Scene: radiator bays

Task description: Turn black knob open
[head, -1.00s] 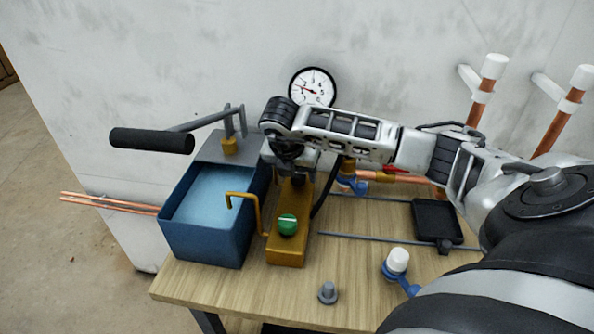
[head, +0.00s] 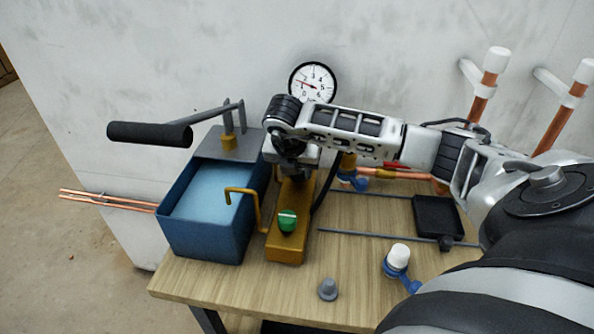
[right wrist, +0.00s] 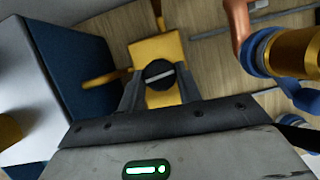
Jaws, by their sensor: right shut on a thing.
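The black knob (right wrist: 158,70) shows in the right wrist view, round with a white line across its face; the line lies nearly level. It sits on a yellow-brown block, the pump body (head: 287,248). My right gripper (right wrist: 160,80) is shut on the knob, with one dark finger at each side. In the head view my right gripper (head: 291,172) reaches down onto the back part of the block, and hides the black knob. A green knob (head: 288,220) with a white line sits nearer the front of the same block. My left gripper is not in view.
A blue water tank (head: 203,235) stands left of the block, with a pump lever (head: 150,136) above it. A bent brass hook (head: 247,197) is beside the green knob. A gauge (head: 312,82) is behind. A grey cap (head: 328,290) and white-capped valve (head: 398,256) stand on the bench.

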